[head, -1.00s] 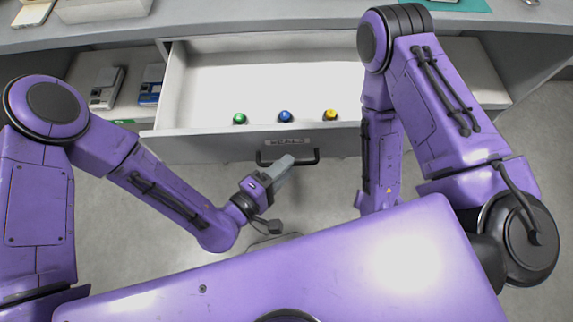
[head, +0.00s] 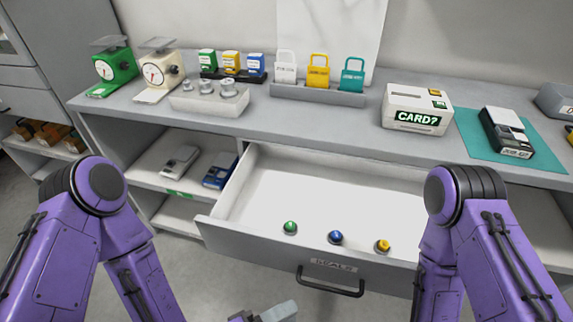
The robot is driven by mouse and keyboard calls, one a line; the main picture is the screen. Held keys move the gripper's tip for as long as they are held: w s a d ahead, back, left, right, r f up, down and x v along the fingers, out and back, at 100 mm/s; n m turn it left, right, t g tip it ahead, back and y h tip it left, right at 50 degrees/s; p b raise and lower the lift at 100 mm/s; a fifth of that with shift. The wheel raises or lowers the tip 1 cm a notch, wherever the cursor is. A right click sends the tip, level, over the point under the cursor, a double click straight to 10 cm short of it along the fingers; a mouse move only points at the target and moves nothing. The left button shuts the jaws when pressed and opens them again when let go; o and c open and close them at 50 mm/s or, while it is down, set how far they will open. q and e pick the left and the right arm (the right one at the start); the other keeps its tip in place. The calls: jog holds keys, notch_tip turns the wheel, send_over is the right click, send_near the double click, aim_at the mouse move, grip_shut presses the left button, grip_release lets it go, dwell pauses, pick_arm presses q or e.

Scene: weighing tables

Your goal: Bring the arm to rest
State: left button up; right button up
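My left gripper (head: 276,312) shows only in part at the bottom edge of the head view, below the drawer handle (head: 330,287). Its grey fingers look close together, but most of the gripper is cut off. It seems apart from the handle. My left arm (head: 95,215) comes in from the left with its elbow raised. My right arm (head: 490,240) is at the right, with its elbow in front of the drawer's right side. My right gripper is outside the picture.
The drawer (head: 300,205) stands open, with a green (head: 290,227), a blue (head: 335,237) and a yellow seal (head: 382,245) near its front. The counter (head: 330,131) holds two scales, weights, stamps, padlocks and a card box (head: 416,108). Floor shows at the lower left.

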pick_arm(q)
jog(key=a+f+m+g+y, duration=0.1)
jog(key=a+f+m+y, duration=0.1)
jog(key=a+f+y, duration=0.6)
jog(key=s+a+f+g+y, duration=0.1)
jog(key=a+f+y, duration=0.2)
jog(key=a, duration=0.4)
jog(key=s+a+f+g+y, duration=0.1)
jog(key=s+a+f+y, duration=0.1)
jog(key=a, duration=0.5)
jog(key=s+a+f+n+g+y, duration=0.1)
jog(key=s+a+f+g+y, duration=0.1)
jog(key=a+f+y, duration=0.2)
jog(key=a+f, duration=0.1)
jog(key=a, duration=0.2)
jog(key=shift+a, duration=0.1)
